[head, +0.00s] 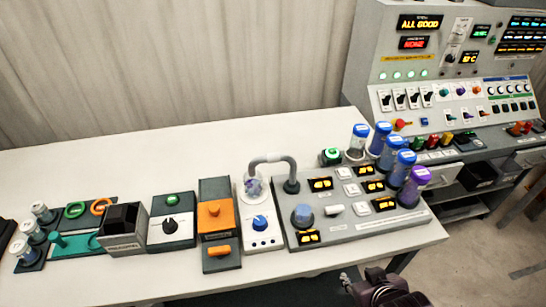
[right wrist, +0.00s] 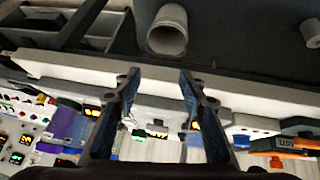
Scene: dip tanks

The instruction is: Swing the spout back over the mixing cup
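The spout (head: 272,160) is a grey bent pipe in the head view. It rises from the grey control unit (head: 345,238) and arches left. Its free end hangs at the glass mixing cup (head: 254,188), which stands on a white base with a blue knob (head: 260,222). From this angle I cannot tell whether the end is exactly centred over the cup. My right gripper (head: 385,292) is low at the front, right of the units and apart from the spout. In the right wrist view its two fingers (right wrist: 158,85) stand apart with nothing between them. My left gripper is out of view.
Several blue-capped and purple-capped tubes (head: 405,170) stand along the right rear of the control unit. An orange-topped unit (head: 214,215) is left of the cup. A control console (head: 455,75) stands behind at right. The table's (head: 150,165) back strip is clear.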

